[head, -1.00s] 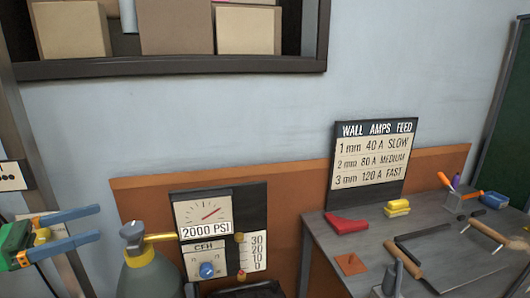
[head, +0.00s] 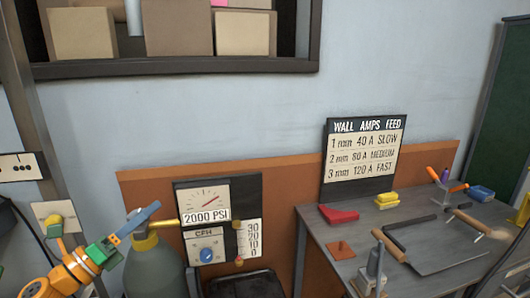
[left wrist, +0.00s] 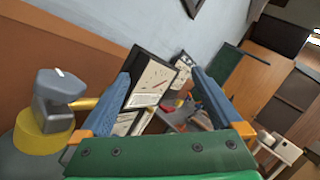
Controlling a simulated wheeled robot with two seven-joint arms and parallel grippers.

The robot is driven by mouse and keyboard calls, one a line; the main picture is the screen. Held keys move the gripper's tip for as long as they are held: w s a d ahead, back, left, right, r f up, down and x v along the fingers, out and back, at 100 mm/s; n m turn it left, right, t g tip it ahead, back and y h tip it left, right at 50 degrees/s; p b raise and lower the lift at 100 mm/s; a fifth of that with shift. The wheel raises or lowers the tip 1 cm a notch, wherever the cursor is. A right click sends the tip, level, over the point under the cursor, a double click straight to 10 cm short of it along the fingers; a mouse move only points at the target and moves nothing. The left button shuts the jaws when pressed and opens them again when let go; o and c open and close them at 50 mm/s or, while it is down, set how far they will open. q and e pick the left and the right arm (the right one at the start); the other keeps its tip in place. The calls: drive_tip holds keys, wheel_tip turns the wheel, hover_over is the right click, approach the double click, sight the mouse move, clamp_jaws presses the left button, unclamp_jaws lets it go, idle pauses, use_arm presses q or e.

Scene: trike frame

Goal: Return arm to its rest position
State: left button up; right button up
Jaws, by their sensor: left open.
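My left gripper (head: 146,224) is in the lower left of the head view, on its orange and yellow arm, with a green palm and blue fingers. It is open, and nothing shows between its fingers in the left wrist view (left wrist: 162,100). In the head view it overlaps the top of a grey-green gas cylinder (head: 155,272) and hides part of its valve; I cannot tell from that view whether they touch. In the left wrist view the cylinder's grey valve (left wrist: 58,92) stands left of the fingers, apart from them. My right gripper is not in view.
A gauge panel (head: 220,205) stands right of the cylinder. A grey workbench (head: 330,255) at the right holds a settings sign (head: 362,158), a red block (head: 338,214), yellow pieces (head: 387,200) and several tools. A shelf with boxes (head: 180,25) hangs above. The wall between is clear.

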use_arm(q)
drive_tip(key=s+d+f+n+g+y, duration=0.1)
drive_tip(key=s+f+n+y, duration=0.2)
drive_tip(key=f+n+y, duration=0.6)
drive_tip(key=s+d+f+n+g+y, duration=0.1)
drive_tip(key=s+f+n+y, duration=0.25)
drive_tip(key=f+n, duration=0.9)
drive_tip(key=s+d+f+n+g, duration=0.2)
drive_tip(key=s+f+n+g, duration=0.15)
drive_tip(key=s, duration=0.45)
drive_tip(key=s+d+f+n+g, duration=0.3)
drive_tip(key=s+n+g, duration=0.1)
drive_tip(key=s, duration=0.4)
drive_tip(key=s+d+f+n+g, duration=0.2)
drive_tip(key=s+f+n+g, duration=0.15)
drive_tip(key=s, duration=0.45)
drive_tip(key=s+f+g+b, duration=0.25)
drive_tip(key=f+b, duration=0.35)
drive_tip(key=f, duration=1.8)
drive_tip(key=s+a+f+b, duration=0.2)
drive_tip(key=s+f+b, duration=0.2)
drive_tip(key=s+f, duration=0.9)
wheel_tip(320, 180, up, 20)
drive_tip(key=p, duration=1.9)
drive_tip(key=shift+w+r+g+h+p, duration=0.2)
drive_tip(key=shift+w+g+h+p, duration=0.15)
drive_tip(key=shift+w+g+p, duration=0.1)
